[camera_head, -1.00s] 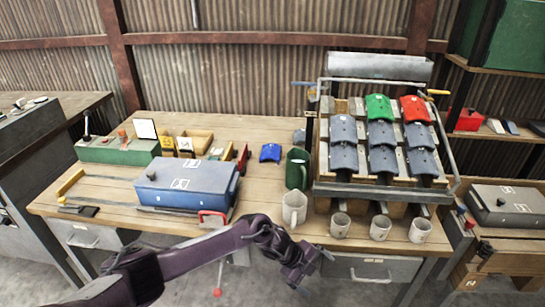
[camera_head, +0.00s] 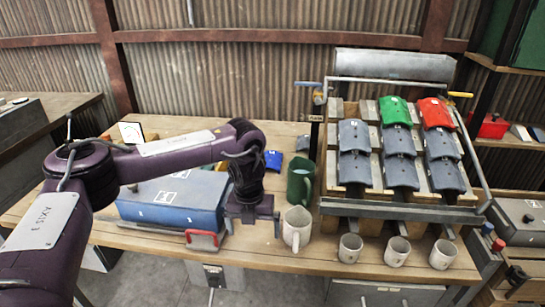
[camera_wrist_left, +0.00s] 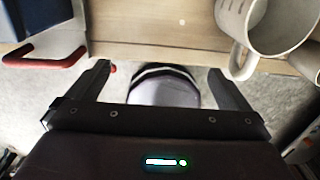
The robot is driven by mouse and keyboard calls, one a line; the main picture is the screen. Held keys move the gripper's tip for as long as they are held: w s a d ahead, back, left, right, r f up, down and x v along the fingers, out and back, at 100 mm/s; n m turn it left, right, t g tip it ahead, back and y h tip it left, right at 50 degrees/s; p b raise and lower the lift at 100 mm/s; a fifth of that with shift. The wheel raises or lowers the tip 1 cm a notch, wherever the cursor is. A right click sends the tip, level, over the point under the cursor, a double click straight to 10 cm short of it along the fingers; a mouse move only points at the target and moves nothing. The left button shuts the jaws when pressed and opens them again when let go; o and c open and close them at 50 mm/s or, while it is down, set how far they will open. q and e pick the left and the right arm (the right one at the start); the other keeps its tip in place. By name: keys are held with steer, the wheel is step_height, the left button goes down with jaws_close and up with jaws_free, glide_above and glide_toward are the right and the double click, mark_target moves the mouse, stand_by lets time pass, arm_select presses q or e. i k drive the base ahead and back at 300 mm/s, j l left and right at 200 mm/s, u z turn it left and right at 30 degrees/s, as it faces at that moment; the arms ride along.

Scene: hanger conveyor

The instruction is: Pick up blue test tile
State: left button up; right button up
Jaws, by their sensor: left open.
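The blue tile (camera_head: 273,160) lies on the wooden workbench, left of and behind the green mug, near the back of the bench. My left gripper (camera_head: 252,222) points down by the front edge of the bench, between the blue box and the white mug. It is nearer the front than the blue tile and apart from it. In the left wrist view my left gripper (camera_wrist_left: 160,72) is open, with nothing between its fingers. The blue tile does not show in that view. My right gripper does not show.
A blue box (camera_head: 170,203) with a red handle (camera_head: 202,239) stands left of the gripper. A tilted rack (camera_head: 400,205) holds grey, green and red tiles. Several cups line the front edge.

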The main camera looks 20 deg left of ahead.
mark_target(274, 158)
steer(key=i+j, duration=0.15)
steer(key=i, duration=0.3)
steer(key=i+j, duration=0.2)
steer(key=i, duration=0.25)
steer(key=i+j, duration=0.15)
steer(key=i, duration=0.3)
